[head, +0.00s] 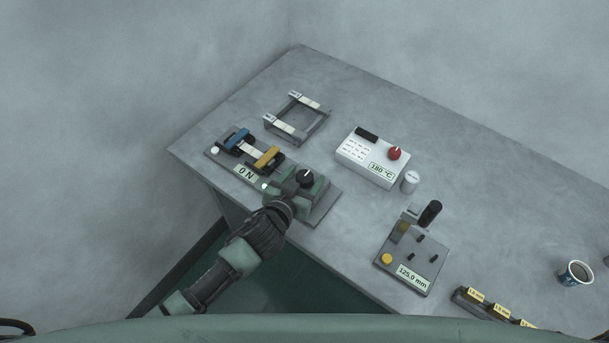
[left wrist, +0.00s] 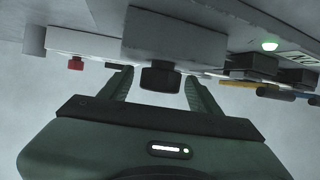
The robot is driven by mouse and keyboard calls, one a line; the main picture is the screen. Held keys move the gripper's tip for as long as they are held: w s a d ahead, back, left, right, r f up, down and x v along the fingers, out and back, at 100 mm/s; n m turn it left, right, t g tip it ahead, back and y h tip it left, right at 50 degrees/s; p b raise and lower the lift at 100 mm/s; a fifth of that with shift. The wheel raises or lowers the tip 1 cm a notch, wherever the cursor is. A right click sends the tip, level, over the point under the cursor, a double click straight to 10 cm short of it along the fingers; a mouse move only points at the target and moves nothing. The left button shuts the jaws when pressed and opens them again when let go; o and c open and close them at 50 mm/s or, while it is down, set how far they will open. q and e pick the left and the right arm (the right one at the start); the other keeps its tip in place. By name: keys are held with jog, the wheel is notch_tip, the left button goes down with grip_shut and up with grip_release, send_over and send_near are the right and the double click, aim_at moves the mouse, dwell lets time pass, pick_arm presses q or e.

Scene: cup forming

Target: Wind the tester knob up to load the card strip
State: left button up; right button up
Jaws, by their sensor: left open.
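The tester (head: 321,209) is a flat grey unit at the table's near left edge. A blue clamp (head: 237,136) and a yellow clamp (head: 268,157) hold the pale card strip (head: 250,149) between them. Its display (head: 246,174) reads 0 N. The black tester knob (head: 306,176) has a white mark on top. It shows as a dark block in the left wrist view (left wrist: 160,77). My left gripper (head: 303,181) is open at the knob. In the left wrist view its fingers (left wrist: 157,88) stand on either side of the knob, with gaps visible. My right gripper is not in view.
A grey frame (head: 281,126) stands behind the tester. A white 180 °C box (head: 361,160) with a red knob (head: 394,153) and a small white cylinder (head: 410,181) are to the right. A 125.0 mm fixture (head: 432,255), labelled blocks (head: 474,295) and a cup (head: 575,274) lie further right.

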pick_arm(q)
grip_shut()
jog(key=shift+w+a+r+m+g+h+p, duration=0.15)
jog(key=shift+m+g+h+p, duration=0.35)
jog(key=shift+m+h+p, duration=0.6)
jog(key=shift+m+g+h+p, duration=0.5)
jog(key=shift+m+p, duration=0.1)
jog(key=shift+p, duration=0.1)
jog(key=shift+w+m+g+h, duration=0.15)
jog(key=shift+m+g+h, duration=0.25)
jog(key=shift+h, duration=0.1)
jog(key=shift+m+g+h, duration=0.5)
jog(key=shift+m+g, duration=0.1)
jog(key=shift+m, duration=0.2)
jog(key=shift+m+g+h+b, duration=0.65)
jog(key=shift+m+g+h, duration=0.15)
jog(key=shift+m+g, duration=0.4)
jog(key=shift+g, duration=0.3)
jog(key=shift+m+h, duration=0.3)
jog(key=shift+m, duration=0.1)
